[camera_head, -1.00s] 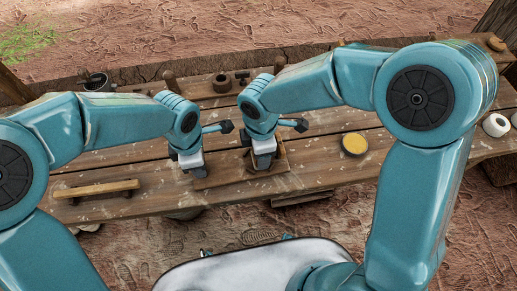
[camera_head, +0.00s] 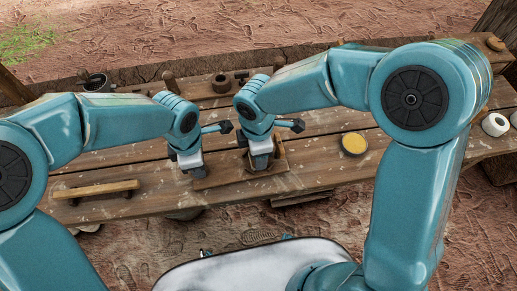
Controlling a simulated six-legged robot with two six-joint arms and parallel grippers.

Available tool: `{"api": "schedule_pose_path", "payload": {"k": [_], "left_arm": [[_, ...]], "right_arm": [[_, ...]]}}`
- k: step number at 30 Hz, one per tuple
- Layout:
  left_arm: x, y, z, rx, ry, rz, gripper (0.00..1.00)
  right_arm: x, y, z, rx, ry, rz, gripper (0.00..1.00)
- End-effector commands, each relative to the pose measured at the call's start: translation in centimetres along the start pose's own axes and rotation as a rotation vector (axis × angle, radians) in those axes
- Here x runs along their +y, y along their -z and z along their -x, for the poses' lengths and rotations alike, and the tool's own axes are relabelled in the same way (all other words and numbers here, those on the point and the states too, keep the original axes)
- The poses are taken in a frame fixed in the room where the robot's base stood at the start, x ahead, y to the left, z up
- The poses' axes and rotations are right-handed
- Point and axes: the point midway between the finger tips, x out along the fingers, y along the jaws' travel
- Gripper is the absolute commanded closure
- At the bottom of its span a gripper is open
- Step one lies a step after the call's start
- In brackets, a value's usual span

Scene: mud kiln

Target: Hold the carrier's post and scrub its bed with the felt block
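The wooden carrier (camera_head: 232,179) lies flat on the workbench at the middle, its bed mostly hidden under my two grippers. My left gripper (camera_head: 198,171) points down at the carrier's left end, where the post would be hidden behind it. My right gripper (camera_head: 261,160) points down over the right part of the carrier's bed. The felt block is not clearly visible; a dark shape shows at the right gripper's tips. The fingers of both grippers are too small and covered to tell what they hold.
A wooden bar on feet (camera_head: 96,189) stands at the bench's left. A round dish with yellow content (camera_head: 354,144) sits right of the carrier. A dark cup (camera_head: 221,83) and a pot (camera_head: 97,82) stand at the back. White rolls (camera_head: 494,124) lie far right.

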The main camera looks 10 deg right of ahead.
Motion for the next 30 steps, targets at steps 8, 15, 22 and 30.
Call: {"api": "schedule_pose_path", "payload": {"k": [8, 15, 22, 30], "left_arm": [[0.02, -0.08, 0.02, -0.002, -0.002, -0.001, 1.0], [0.02, -0.06, 0.02, -0.001, -0.001, -0.001, 1.0], [0.02, -0.03, 0.02, -0.001, -0.001, 0.0, 1.0], [0.02, -0.03, 0.02, -0.001, -0.001, 0.0, 1.0]], "right_arm": [[-0.06, -0.42, -0.07, 0.001, 0.002, 0.0, 0.67], [-0.06, -0.8, 0.02, 0.0, 0.002, 0.0, 0.67], [-0.04, -0.78, 0.04, 0.0, 0.001, 0.0, 0.67], [-0.04, -0.21, -0.04, 0.0, 0.002, 0.001, 0.67]]}}
